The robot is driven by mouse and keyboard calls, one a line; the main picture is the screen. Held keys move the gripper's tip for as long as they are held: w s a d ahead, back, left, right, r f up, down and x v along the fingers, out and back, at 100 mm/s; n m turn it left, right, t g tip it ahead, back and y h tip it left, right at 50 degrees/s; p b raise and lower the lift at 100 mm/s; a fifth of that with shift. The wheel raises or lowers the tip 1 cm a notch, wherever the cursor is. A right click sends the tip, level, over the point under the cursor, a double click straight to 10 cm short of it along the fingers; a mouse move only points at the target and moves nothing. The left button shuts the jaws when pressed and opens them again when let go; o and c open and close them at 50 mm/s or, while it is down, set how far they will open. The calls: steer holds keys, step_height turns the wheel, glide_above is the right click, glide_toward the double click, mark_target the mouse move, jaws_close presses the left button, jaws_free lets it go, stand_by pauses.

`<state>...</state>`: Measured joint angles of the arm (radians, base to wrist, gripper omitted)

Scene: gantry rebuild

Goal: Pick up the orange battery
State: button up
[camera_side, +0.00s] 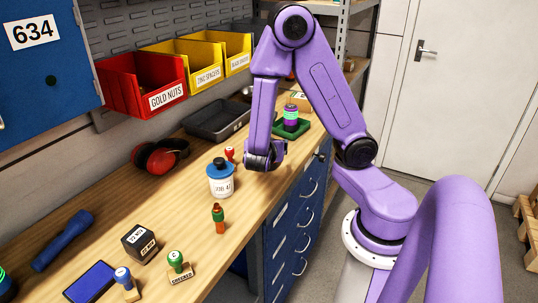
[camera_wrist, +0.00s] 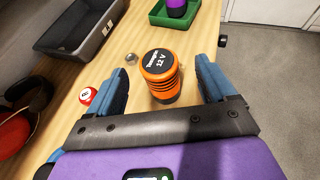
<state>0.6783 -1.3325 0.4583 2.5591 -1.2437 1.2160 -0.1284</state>
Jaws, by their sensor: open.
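The orange battery (camera_wrist: 163,88) stands upright on the wooden bench in the wrist view. It has ribbed orange sides and a dark top marked 12 V. My gripper (camera_wrist: 161,66) is open, with one blue finger on each side of the battery and visible gaps between. The fingers do not appear to touch it. In the side view my gripper (camera_side: 264,162) points down low over the bench near its front edge. The battery cannot be made out there and seems hidden behind my gripper.
A grey tray (camera_wrist: 107,33) and a green tray (camera_wrist: 156,14) with a purple object (camera_wrist: 177,8) lie beyond. Red ear defenders (camera_side: 160,155) lie left. The bench edge is close on the right.

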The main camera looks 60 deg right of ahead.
steer(key=shift+x, duration=3.3)
steer(key=shift+w+a+f, duration=0.1)
steer(key=c, duration=1.3)
steer(key=shift+c, duration=0.2)
steer(key=shift+r, duration=0.85)
steer(key=s+a+r, duration=0.6)
steer(key=s+r, duration=0.5)
steer(key=s, duration=0.1)
steer(key=shift+s+r, duration=0.15)
steer(key=shift+s, duration=0.1)
